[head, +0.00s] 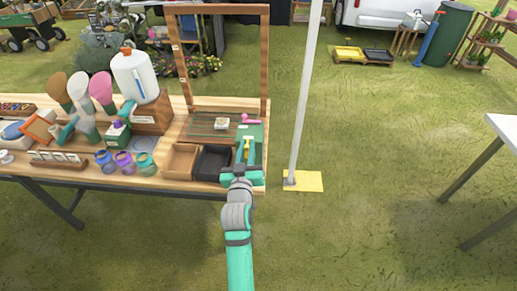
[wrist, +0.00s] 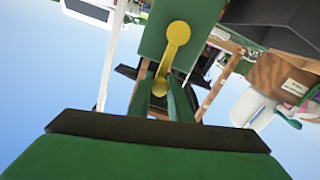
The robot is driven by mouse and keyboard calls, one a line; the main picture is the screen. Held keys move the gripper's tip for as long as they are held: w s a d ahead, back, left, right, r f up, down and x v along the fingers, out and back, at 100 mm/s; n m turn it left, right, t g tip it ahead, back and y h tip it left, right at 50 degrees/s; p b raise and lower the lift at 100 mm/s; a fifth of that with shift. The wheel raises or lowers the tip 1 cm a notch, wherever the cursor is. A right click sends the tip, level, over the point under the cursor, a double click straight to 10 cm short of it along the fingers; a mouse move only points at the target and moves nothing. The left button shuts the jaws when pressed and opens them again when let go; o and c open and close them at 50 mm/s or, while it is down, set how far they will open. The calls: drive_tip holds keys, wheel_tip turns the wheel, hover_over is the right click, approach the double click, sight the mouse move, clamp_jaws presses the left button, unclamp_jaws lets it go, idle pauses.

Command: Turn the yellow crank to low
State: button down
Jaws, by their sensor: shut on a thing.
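The yellow crank (wrist: 172,50) shows in the wrist view as a bar with round ends against a green panel (wrist: 152,45). In the head view, a small part of the yellow crank (head: 246,149) shows at the front right of the wooden table, just above my gripper (head: 241,162). In the wrist view my gripper (wrist: 164,96) has its two green fingers on either side of the crank's lower end and is shut on it. Any low marking is too small or hidden to read.
A black tray (head: 212,164) and a wooden box (head: 181,160) stand left of my gripper. A pink item (head: 250,119) lies behind it. A white pole (head: 305,90) rises from a yellow base right of the table. Grass in front is clear.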

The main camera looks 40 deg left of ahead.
drive_tip(key=c, duration=1.6)
unclamp_jaws()
drive_tip(key=v, duration=1.1)
drive_tip(key=shift+a, duration=0.1)
